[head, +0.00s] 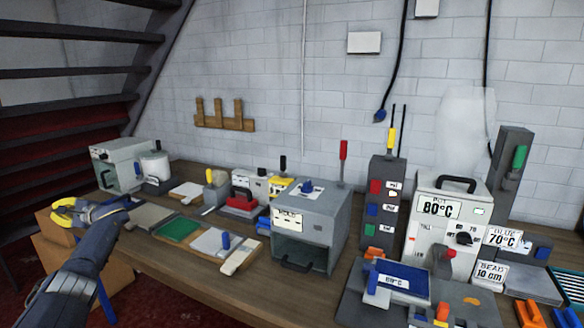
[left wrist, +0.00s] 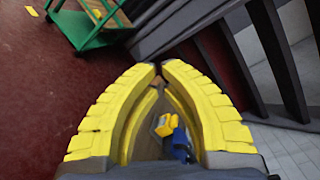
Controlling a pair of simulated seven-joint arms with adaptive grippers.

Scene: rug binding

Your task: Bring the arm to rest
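My left gripper (head: 72,212), with yellow fingers, is at the left end of the workbench (head: 262,302) in the head view, above a cardboard box. In the left wrist view its ribbed yellow fingers (left wrist: 160,68) curve inward and their tips meet, with nothing seen between the tips. A small yellow and blue thing (left wrist: 167,124) shows through the gap behind the tips; I cannot tell what it is. My left arm comes in from the bottom left of the head view. My right gripper is in neither view.
The cardboard box (head: 62,252) stands left of the bench. Dark stairs (head: 75,75) rise behind. A green-framed cart (left wrist: 88,22) stands on red floor.

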